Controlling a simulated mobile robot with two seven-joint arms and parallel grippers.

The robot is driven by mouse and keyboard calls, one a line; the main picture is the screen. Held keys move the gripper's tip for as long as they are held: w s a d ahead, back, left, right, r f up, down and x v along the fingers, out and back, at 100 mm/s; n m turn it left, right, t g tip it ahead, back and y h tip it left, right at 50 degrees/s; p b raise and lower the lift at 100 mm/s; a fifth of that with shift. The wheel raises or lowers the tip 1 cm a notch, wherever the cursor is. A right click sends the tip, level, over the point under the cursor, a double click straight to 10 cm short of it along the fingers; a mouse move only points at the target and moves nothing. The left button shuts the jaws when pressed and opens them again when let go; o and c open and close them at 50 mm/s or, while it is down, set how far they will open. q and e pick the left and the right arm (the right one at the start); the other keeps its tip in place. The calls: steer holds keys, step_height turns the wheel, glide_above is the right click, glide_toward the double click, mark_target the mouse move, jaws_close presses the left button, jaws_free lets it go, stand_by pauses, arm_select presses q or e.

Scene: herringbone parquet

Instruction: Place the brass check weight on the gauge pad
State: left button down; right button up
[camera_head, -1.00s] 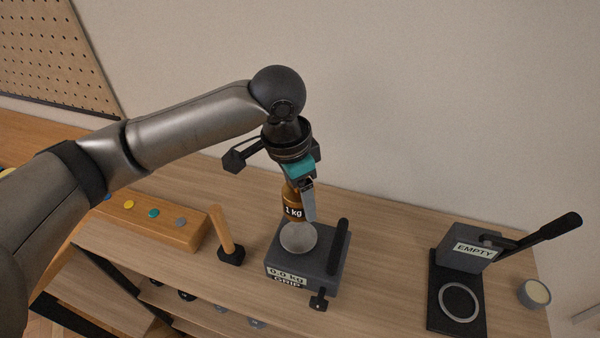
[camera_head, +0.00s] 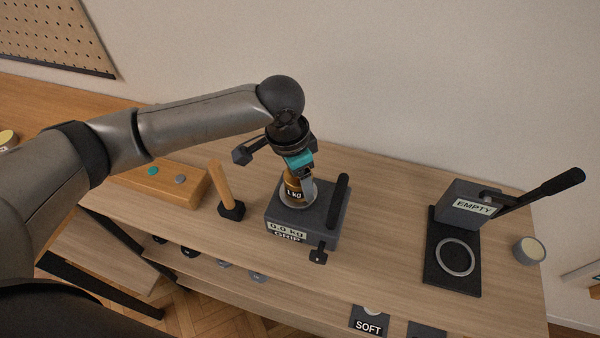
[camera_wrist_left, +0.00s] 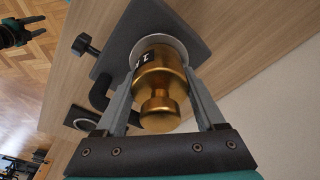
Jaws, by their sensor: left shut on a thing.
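The brass check weight (camera_head: 291,187), marked 1 kg, is upright between the fingers of my left gripper (camera_head: 301,186), which is shut on it. It is just above or touching the round pale gauge pad (camera_head: 297,205) on top of the grey gauge (camera_head: 325,217); I cannot tell which. The gauge display reads 0.0 kg. In the left wrist view the brass weight (camera_wrist_left: 160,92) stands between both fingers, with the pale pad partly hidden behind it. My right gripper is not in the head view; a dark gripper (camera_wrist_left: 22,32) shows at the left wrist view's upper left.
A wooden-handled tool (camera_head: 225,190) stands left of the gauge. A black upright bar (camera_head: 338,200) rises at the gauge's right. A lever press marked EMPTY (camera_head: 470,208) and a small round cup (camera_head: 529,250) stand at right. The bench between gauge and press is clear.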

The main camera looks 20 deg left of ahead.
arm_select(q)
jaws_free()
steer(key=shift+f, duration=0.1)
steer(key=r, duration=0.4)
steer(key=s+a+r, duration=0.1)
steer(key=r, duration=0.3)
steer(key=r+p, duration=0.1)
steer(key=r, duration=0.3)
steer(key=shift+s+a+r, duration=0.1)
steer(key=shift+s+a, duration=0.05)
